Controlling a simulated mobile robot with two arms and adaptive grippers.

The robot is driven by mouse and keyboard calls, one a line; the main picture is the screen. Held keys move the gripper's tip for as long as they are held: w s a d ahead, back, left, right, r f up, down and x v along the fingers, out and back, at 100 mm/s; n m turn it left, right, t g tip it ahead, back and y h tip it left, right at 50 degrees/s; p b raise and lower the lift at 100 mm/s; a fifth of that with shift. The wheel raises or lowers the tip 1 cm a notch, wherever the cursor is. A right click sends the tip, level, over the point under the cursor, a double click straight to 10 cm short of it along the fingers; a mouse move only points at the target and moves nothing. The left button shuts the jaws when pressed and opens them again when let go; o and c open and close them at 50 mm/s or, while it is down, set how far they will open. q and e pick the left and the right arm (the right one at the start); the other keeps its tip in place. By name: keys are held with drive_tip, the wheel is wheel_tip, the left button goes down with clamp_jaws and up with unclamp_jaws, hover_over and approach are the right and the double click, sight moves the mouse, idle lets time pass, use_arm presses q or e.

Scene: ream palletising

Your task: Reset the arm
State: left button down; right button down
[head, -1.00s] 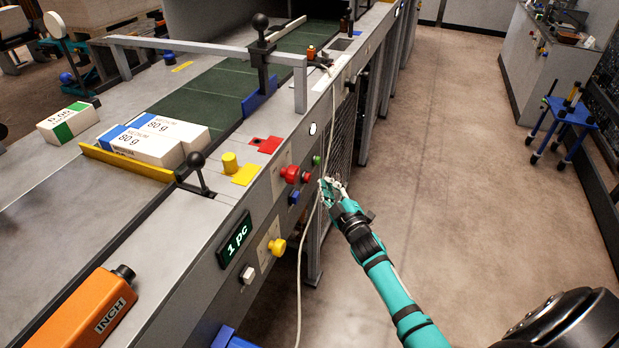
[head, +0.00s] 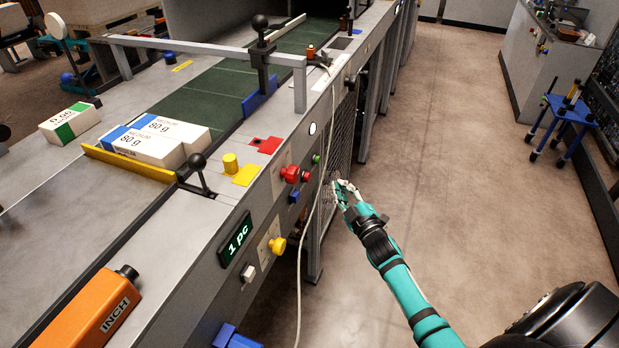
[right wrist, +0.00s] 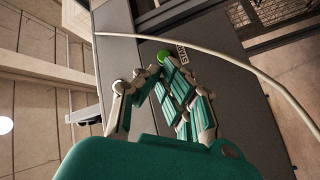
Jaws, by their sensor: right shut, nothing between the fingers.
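My right gripper (head: 344,188) is shut and empty. It hangs in the open air just right of the machine's front panel, near the red button (head: 290,174) and the green button (head: 316,159). In the right wrist view my right gripper (right wrist: 156,88) points at the grey panel, and the green button (right wrist: 164,56) shows just beyond the fingertips. My left gripper is not in view; a blue part at the bottom edge of the head view is too cut off to tell.
The machine's panel (head: 262,225) runs along the left, with a pale cable (head: 318,215) hanging down it. Paper reams (head: 150,142) lie on its top behind a yellow bar (head: 128,162). The floor (head: 450,170) to the right is clear up to a blue stool (head: 568,112).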

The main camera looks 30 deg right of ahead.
drive_tip(key=shift+f, duration=0.1)
drive_tip(key=s+a+f+m+g, duration=0.1)
drive_tip(key=s+a+f+g, duration=0.3)
drive_tip(key=f, duration=0.6)
drive_tip(key=s+a+f+m+g, duration=0.1)
drive_tip(key=s+f+m+g, duration=0.1)
drive_tip(key=s+f, duration=0.65)
drive_tip(key=s+a+f+m+g, duration=0.1)
drive_tip(key=s+a+f+g, duration=0.15)
drive_tip(key=f, duration=0.95)
drive_tip(key=s+a+f+g, duration=0.2)
drive_tip(key=s+f, duration=0.3)
drive_tip(key=s, duration=0.7)
drive_tip(key=s+a+f+m+g+y, duration=0.1)
drive_tip(key=s+a+f+g, duration=0.2)
drive_tip(key=s, duration=0.9)
drive_tip(key=s+a+f+m+g, duration=0.1)
drive_tip(key=s+a+f+g, duration=0.2)
drive_tip(key=s+f, duration=0.5)
drive_tip(key=s+g, duration=0.1)
drive_tip(key=s, duration=0.3)
drive_tip(key=shift+s+f+y, duration=0.15)
drive_tip(key=shift+f+y, duration=0.1)
drive_tip(key=shift+y, duration=0.05)
